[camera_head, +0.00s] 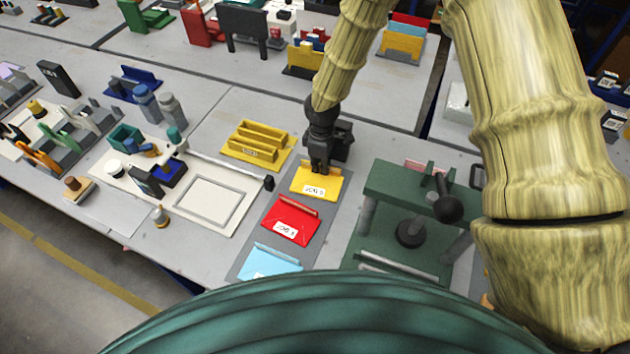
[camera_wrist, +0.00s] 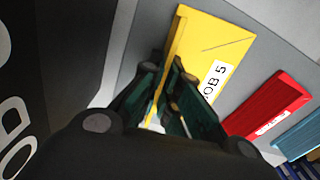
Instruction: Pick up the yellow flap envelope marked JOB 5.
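The yellow flap envelope marked JOB 5 (camera_head: 318,186) lies on a grey mat, at the far end of a row of envelopes. It also shows in the wrist view (camera_wrist: 214,45), its white label partly behind a finger. My gripper (camera_head: 320,166) points down at its far edge, where a raised yellow ridge runs. In the wrist view my gripper's fingers (camera_wrist: 168,72) are close together, one on each side of that ridge. I cannot tell whether they press on it. The envelope looks flat on the mat.
A red envelope (camera_head: 291,220) and a light blue one (camera_head: 268,264) lie nearer on the same mat (camera_head: 251,232). A green press-like stand (camera_head: 390,180) is close on the right. A yellow holder (camera_head: 254,146) and a white framed board (camera_head: 208,200) are on the left.

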